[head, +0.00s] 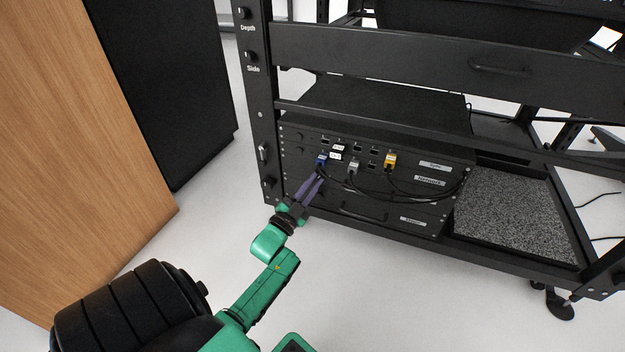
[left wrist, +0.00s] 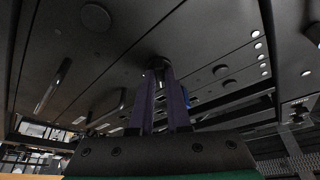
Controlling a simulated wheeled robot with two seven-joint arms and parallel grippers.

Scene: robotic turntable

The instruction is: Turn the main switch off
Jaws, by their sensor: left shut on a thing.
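My left gripper (head: 318,177) reaches to the front panel (head: 300,160) of the black box low in the rack. Its two purple fingers are shut on a small dark knob (left wrist: 157,64), which shows at the fingertips in the left wrist view. The fingers (left wrist: 160,85) come up close to the panel there. In the head view the fingertips hide the knob, just below a blue plug (head: 321,160). I cannot read a label that marks the knob as the main switch, nor tell its setting. My right gripper is not in view.
Grey (head: 352,167) and yellow (head: 390,160) plugs with black cables are right of the fingers. The rack's left post (head: 262,125) carries several small switches. A wooden panel (head: 80,130) stands at the left. The floor in front of the rack is clear.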

